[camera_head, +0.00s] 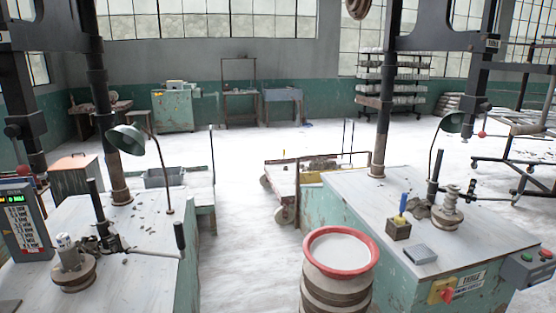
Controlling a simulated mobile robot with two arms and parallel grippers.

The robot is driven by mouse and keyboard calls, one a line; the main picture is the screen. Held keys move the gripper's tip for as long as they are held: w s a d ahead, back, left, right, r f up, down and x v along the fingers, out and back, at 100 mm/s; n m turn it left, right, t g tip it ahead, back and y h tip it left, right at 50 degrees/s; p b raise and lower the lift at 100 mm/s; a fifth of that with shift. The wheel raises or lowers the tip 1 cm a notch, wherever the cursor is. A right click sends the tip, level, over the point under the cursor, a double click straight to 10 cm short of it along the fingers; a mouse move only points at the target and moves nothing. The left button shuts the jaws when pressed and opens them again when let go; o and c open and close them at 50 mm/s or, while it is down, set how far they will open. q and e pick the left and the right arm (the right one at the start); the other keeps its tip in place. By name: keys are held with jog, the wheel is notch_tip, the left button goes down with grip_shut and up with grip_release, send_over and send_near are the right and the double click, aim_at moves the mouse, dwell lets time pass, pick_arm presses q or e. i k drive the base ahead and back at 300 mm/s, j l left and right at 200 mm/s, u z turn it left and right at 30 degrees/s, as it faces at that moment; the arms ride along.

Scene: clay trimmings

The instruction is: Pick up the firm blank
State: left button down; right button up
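No object here is clearly identifiable as the firm blank. A pale grey upright piece (66,253) stands on a round wheel head (73,276) on the left bench. A grey stepped piece (451,200) stands on another round base (446,218) on the right bench. A brown, clay-like lump (418,208) lies beside that base. I cannot tell whether any of these is the blank or how firm they are. Neither of my grippers shows in this view.
Dark crumbs lie on the left bench (140,232). The right bench (385,190) holds a small box with a blue-handled tool (399,228) and a grey block (420,254). A red-rimmed drum (341,273) stands between the benches. Lamps and machine posts rise above both.

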aim_at(70, 256)
jog(key=u, duration=1.35)
